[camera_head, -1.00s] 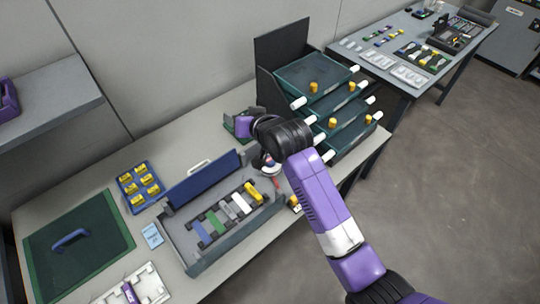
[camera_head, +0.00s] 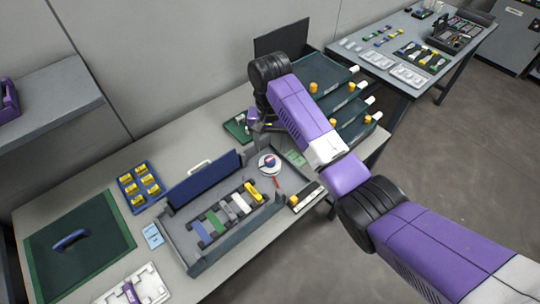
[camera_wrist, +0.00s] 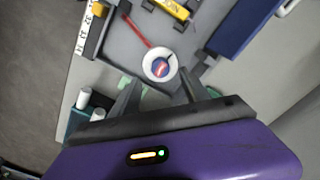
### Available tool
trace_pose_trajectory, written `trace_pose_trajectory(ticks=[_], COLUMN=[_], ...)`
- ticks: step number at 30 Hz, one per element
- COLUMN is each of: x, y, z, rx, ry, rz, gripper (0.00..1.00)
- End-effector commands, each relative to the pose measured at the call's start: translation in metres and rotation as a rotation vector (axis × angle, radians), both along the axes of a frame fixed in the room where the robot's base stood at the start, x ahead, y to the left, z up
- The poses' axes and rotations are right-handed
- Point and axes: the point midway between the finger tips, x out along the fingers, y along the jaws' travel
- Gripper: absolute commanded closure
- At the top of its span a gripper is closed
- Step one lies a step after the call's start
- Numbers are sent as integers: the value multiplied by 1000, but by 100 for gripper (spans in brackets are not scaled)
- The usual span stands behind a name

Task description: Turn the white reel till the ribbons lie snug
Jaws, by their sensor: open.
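The white reel (camera_head: 269,161) sits in the right end of the grey tray (camera_head: 227,247). It has a blue and red centre, and a red strip (camera_head: 276,183) runs out from it. In the wrist view the reel (camera_wrist: 160,65) lies just ahead of my open fingers, and the red strip (camera_wrist: 138,33) leads away from it. My gripper (camera_wrist: 159,77) is open and empty, its fingertips either side of the reel's near edge in the picture. Whether they touch it cannot be told. In the head view my arm partly hides the gripper, behind the reel. How snug the ribbons lie is too small to tell.
Several coloured blocks, the yellow one (camera_head: 254,192) nearest the reel, sit in a row in the tray. A raised blue lid (camera_head: 203,178) stands at its back. The green drawer unit (camera_head: 349,107) with white handles stands close on the right. A yellow-cell tray (camera_head: 139,187) lies left.

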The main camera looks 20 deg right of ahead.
Motion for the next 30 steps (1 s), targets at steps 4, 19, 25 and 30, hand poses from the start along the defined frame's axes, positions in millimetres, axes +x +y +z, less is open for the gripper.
trace_pose_trajectory(ticks=[4,19,25,30], x=[-1,0,0,0], y=[-1,0,0,0], z=[-24,-58,-58,-58], rx=[0,1,1,1], ry=[2,-3,-3,-3], rz=[0,2,2,2], gripper=[46,46,64,97])
